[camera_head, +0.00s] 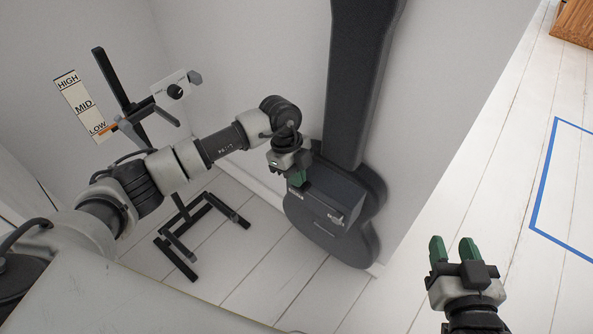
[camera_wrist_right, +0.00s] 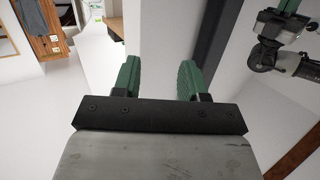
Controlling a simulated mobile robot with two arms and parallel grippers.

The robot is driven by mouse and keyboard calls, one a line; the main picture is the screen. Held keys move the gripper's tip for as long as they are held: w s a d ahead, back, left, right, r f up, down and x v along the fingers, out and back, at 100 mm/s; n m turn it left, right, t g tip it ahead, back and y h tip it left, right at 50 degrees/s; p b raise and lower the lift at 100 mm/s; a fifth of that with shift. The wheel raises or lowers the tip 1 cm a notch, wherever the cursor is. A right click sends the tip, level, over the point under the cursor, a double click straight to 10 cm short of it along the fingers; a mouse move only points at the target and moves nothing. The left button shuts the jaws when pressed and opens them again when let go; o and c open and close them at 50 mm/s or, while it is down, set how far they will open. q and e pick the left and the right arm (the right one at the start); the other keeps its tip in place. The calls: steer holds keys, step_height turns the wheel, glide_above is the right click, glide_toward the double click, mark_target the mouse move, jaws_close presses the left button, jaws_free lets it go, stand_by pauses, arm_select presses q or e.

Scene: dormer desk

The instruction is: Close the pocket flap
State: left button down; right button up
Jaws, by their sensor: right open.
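A dark guitar case (camera_head: 365,195) leans upright against the wall, with a boxy grey pocket (camera_head: 322,218) on its lower body. A flat panel (camera_head: 338,188), seemingly the pocket flap, shows at the pocket's top; its exact angle is hard to tell. My left gripper (camera_head: 297,178) is at the pocket's upper left edge, green fingers pointing down. I cannot tell whether it touches the panel, or whether its fingers are apart. My right gripper (camera_head: 453,248) is open and empty, to the right of the case and apart from it. Its spread fingers also show in the right wrist view (camera_wrist_right: 160,80).
A black stand (camera_head: 190,225) with a HIGH/MID/LOW scale (camera_head: 82,104) stands left of the case, behind my left arm. A pale surface (camera_head: 170,300) fills the lower left. A blue floor outline (camera_head: 545,180) and a wooden piece (camera_head: 575,22) lie right. The floor between is clear.

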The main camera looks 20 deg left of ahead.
arm_select(q)
steer(key=shift+s+a+p, duration=0.1)
steer(key=shift+s+p, duration=0.15)
steer(key=shift+p, duration=0.3)
steer(key=shift+w+r+p, duration=0.15)
steer(key=shift+r+p, duration=0.2)
steer(key=shift+r, duration=0.1)
arm_select(e)
steer(key=shift+s+d+f+g+h, duration=0.25)
steer(key=shift+s+f+g, duration=0.25)
steer(key=shift+f+g, duration=0.3)
steer(key=shift+s+d+f+g+h, duration=0.25)
steer(key=shift+s+f+g, duration=0.2)
steer(key=shift+f+g, duration=0.3)
steer(key=shift+s+d+f+g+h, duration=0.25)
steer(key=shift+s+f+g, duration=0.25)
steer(key=shift+f+g, duration=0.3)
